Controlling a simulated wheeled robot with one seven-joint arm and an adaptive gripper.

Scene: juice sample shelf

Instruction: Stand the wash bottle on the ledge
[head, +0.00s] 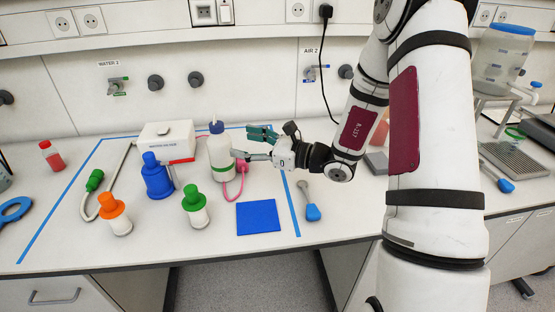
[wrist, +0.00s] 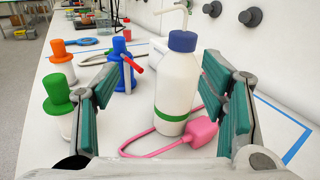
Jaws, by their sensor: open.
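The wash bottle (head: 221,158) is white with a blue cap, a thin spout and a green band. It stands upright on the bench, and in the wrist view the bottle (wrist: 178,88) shows ahead, in the gap between the fingers. My gripper (head: 246,145) is open and empty, just right of the bottle. In the wrist view its green-padded fingers (wrist: 165,75) flank the bottle, nearer to its right side; I cannot tell whether they touch it. A pale ledge (head: 130,42) runs along the wall below the sockets, high above the bench.
A pink object with a cord (head: 239,166) lies at the bottle's base. A white box (head: 167,142) and a blue bottle (head: 158,178) stand to the left. Orange-capped (head: 116,216) and green-capped (head: 195,210) bottles stand in front. A blue square (head: 258,218) lies flat. Wall valves (head: 195,79) stick out behind.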

